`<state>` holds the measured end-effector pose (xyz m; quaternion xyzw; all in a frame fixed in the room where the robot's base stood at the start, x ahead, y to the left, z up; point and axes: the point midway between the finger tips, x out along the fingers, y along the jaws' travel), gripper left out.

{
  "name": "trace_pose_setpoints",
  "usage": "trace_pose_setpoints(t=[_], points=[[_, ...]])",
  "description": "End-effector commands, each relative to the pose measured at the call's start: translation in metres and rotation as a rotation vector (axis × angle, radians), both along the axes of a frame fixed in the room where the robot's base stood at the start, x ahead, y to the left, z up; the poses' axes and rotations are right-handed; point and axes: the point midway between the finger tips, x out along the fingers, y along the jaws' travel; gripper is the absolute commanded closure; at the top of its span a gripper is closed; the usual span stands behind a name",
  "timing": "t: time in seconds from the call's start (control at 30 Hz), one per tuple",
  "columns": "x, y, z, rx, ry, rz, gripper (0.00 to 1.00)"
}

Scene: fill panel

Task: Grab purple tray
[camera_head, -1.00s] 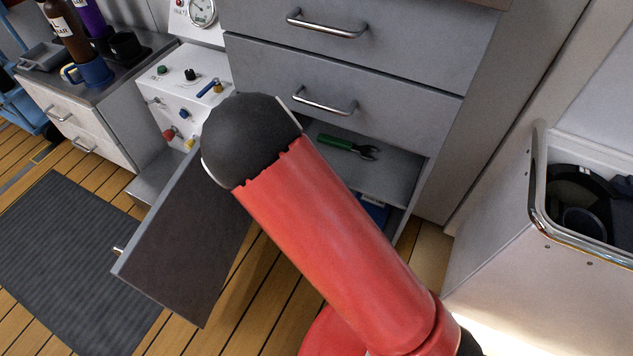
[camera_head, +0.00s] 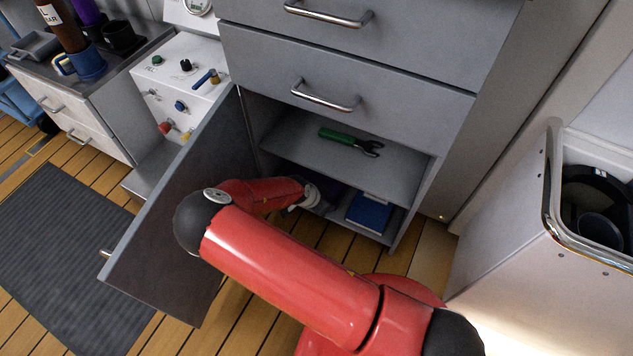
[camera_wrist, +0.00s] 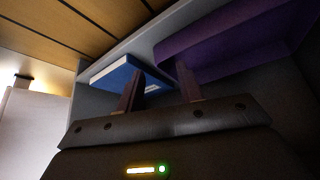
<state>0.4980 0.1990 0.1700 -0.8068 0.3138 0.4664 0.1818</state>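The purple tray (camera_wrist: 235,45) fills the upper right of the wrist view, lying on the lower shelf. In the head view only a dark sliver of it seems to show beside my wrist, too dim to be sure. My gripper (camera_wrist: 158,76) has its two fingers apart. The fingers point toward the tray's near left end, and the right finger overlaps it in the picture. I cannot tell whether they touch. In the head view my arm reaches into the open lower cabinet, and the fingers are hidden.
A blue box or book (camera_head: 369,212) lies right of my wrist on the lower shelf; it also shows in the wrist view (camera_wrist: 125,72). A green-handled wrench (camera_head: 345,141) lies on the shelf above. The open cabinet door (camera_head: 165,240) stands left of my arm. A white bin (camera_head: 520,220) stands right.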

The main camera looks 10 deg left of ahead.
Motion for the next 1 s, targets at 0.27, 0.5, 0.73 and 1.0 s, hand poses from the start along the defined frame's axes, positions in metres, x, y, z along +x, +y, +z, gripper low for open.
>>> trace_pose_setpoints(t=[0.27,0.5,0.73,1.0], points=[[0.020,-0.018,0.000,0.000,0.001,0.001,0.63],[0.036,-0.035,-0.022,-0.002,0.003,-0.001,0.63],[0.045,-0.042,-0.043,0.000,0.001,0.001,0.63],[0.046,-0.042,-0.044,0.001,0.002,0.002,0.67]])
